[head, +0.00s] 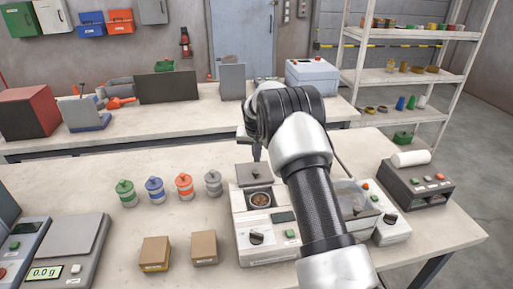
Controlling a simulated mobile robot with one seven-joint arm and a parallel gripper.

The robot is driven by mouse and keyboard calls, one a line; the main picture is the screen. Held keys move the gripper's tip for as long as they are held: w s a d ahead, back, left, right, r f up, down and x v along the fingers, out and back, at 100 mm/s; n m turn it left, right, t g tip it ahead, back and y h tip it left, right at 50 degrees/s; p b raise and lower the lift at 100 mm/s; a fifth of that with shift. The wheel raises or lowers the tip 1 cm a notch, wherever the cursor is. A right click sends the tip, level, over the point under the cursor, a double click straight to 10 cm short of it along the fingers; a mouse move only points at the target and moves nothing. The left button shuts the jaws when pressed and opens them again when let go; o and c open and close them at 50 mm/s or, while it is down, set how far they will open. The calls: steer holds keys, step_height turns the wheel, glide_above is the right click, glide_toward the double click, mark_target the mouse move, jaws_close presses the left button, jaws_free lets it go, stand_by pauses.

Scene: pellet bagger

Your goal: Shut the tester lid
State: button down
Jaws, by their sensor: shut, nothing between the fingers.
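The tester (245,228) is a white machine near the table's front, with a dark knob, a small display and a green button. Its grey lid (254,174) stands open behind a round well (261,199) that holds brown pellets. My arm reaches over the tester's right side and hides part of it. My gripper (257,155) is shut and empty, pointing down just behind or above the lid's top edge. It is small and partly hidden by my wrist, so I cannot tell whether it touches the lid.
Several lidded jars (184,186) stand left of the tester, with two small cardboard boxes (204,247) in front of them. A scale (72,248) is at the left. Another white machine (393,233) and a dark label printer (418,184) stand to the right. A second bench runs behind.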

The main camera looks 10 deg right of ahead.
steer(key=s, duration=0.2)
steer(key=shift+s+a, duration=0.4)
steer(key=shift+s+a+p, duration=0.15)
steer(key=shift+s+p, duration=0.15)
steer(key=shift+s, duration=0.25)
steer(key=shift+f, duration=0.15)
